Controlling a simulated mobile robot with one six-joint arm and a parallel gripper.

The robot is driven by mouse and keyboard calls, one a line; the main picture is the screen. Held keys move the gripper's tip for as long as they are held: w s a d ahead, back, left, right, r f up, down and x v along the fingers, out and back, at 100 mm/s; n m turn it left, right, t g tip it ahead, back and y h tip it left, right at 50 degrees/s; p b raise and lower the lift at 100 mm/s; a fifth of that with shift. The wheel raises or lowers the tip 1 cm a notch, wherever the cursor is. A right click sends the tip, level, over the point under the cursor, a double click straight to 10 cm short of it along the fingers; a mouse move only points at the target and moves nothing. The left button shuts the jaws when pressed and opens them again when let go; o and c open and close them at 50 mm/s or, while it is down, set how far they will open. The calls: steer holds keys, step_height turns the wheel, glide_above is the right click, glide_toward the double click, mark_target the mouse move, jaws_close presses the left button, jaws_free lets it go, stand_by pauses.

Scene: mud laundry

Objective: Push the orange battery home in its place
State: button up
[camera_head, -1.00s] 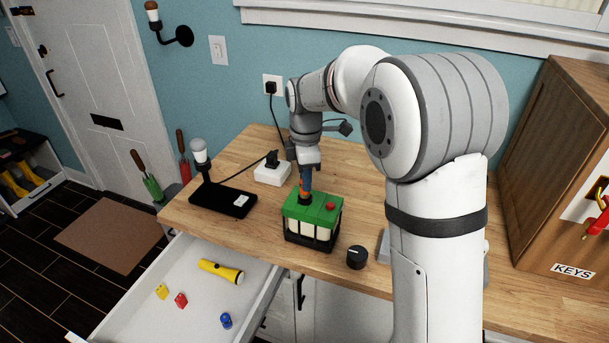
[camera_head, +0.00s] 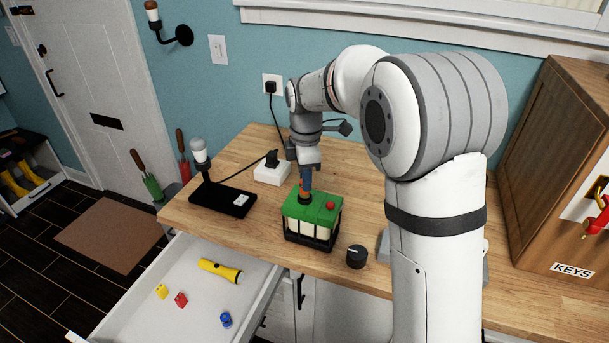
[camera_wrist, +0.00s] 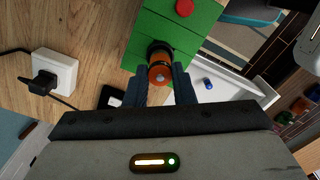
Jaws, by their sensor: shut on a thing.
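The orange battery (camera_wrist: 160,72) stands between my gripper's two fingers in the wrist view, its round end facing the camera. Its lower end is in a black round socket (camera_wrist: 158,47) on the green top of a box (camera_head: 318,207). In the head view the battery (camera_head: 304,190) shows as a small orange patch under my gripper (camera_head: 305,182). My gripper is shut on the battery from above. How deep the battery sits in the socket is hard to tell. A red button (camera_head: 330,205) is on the same green top.
A black lamp base (camera_head: 222,200) and a white socket block (camera_head: 272,173) stand to the left on the wooden counter. A black knob (camera_head: 357,257) is at the front right. An open drawer (camera_head: 200,305) below holds a yellow flashlight (camera_head: 220,270) and small coloured items.

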steer(key=shift+f, duration=0.2)
steer(key=shift+f+b, duration=0.35)
steer(key=shift+f, duration=0.1)
steer(key=shift+f+b, duration=0.45)
steer(key=shift+f, duration=0.55)
stand_by(3.1)
stand_by(0.3)
steer(key=o, duration=0.9)
steer(key=c, duration=0.4)
steer(key=shift+r+p, duration=2.9)
steer(key=shift+r, duration=1.1)
